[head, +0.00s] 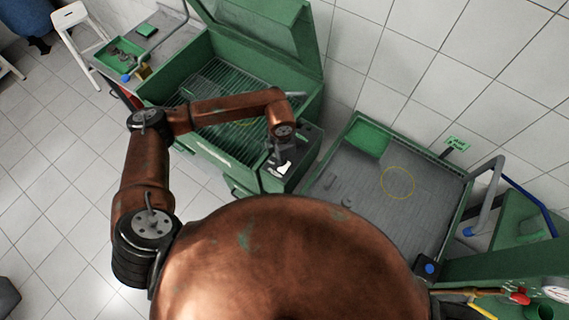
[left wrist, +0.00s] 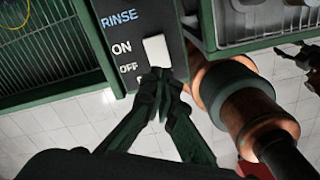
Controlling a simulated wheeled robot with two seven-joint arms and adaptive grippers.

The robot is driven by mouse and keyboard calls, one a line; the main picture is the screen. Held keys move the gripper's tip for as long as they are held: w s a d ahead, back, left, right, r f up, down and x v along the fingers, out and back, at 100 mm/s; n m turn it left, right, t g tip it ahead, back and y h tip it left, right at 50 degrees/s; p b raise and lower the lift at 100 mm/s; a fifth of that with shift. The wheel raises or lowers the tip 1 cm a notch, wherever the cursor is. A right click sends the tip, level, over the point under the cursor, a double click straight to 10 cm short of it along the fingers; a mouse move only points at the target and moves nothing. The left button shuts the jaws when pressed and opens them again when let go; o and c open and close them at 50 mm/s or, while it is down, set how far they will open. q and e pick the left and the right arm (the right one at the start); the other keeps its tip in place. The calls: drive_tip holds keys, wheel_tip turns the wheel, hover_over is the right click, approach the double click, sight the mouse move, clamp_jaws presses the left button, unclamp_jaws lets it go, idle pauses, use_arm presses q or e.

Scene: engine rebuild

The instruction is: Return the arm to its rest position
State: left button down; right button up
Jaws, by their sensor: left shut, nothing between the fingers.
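My left arm reaches in from the left in the head view and bends down over the green wash cabinet (head: 215,158). My left gripper (head: 279,160) hangs at the cabinet's front right corner, by a dark control panel (head: 307,150). In the left wrist view, my left gripper (left wrist: 160,82) is shut and empty. Its fingertips are just below the white rocker switch (left wrist: 156,50) marked RINSE, ON and OFF. I cannot tell whether the tips touch the panel.
The cabinet's green lid (head: 265,30) stands open at the back. A grey tray table (head: 335,195) with a green bin (head: 367,139) stands to the right. A side bench (head: 163,50) and a white stool (head: 70,16) are at the upper left.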

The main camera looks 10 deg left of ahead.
use_arm(q)
drive_tip(key=shift+r+p, duration=0.3)
drive_tip(key=shift+r, duration=0.55)
